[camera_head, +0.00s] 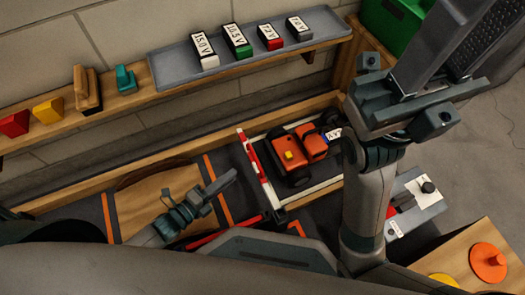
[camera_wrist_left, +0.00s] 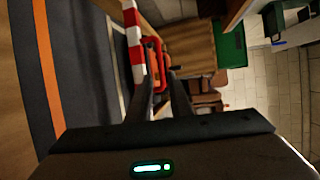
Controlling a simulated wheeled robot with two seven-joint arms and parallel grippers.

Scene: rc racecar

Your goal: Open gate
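The gate is a red-and-white striped barrier (camera_head: 256,166) at the left end of the white-railed bay. An orange racecar (camera_head: 297,152) stands just right of it. Nothing shows held.
A grey tray (camera_head: 175,66) with several labelled battery blocks lies on the wall shelf. Coloured blocks stand left of it. A wooden ledge (camera_head: 75,192) runs along the wall. A green bin (camera_head: 392,22) is at the back right. My right arm covers part of the bay's right end.

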